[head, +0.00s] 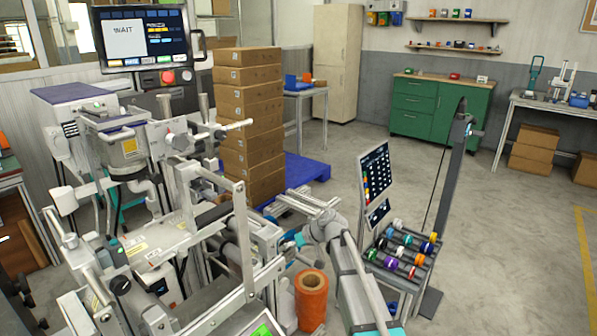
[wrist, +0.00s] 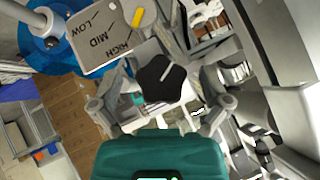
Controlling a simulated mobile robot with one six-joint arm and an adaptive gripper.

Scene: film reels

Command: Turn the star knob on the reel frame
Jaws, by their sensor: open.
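The black star knob (wrist: 163,79) is in the middle of the wrist view, with a short white line on its face. Beside it, up and left, is a pale plate (wrist: 97,42) marked LOW, MID and HIGH. A yellow pointer (wrist: 137,18) lies near its HIGH end. My gripper (wrist: 158,106) is open, one finger to each side of the knob in the picture; I see no contact. In the head view my arm reaches to the right side of the grey reel frame (head: 238,235). I cannot make out the knob there.
An orange roll (head: 311,300) stands below my arm. A rack of coloured reels (head: 400,252) and a tablet panel (head: 376,175) stand to the right. Stacked boxes (head: 249,120) and a blue pallet (head: 303,168) are behind. The floor at the right is clear.

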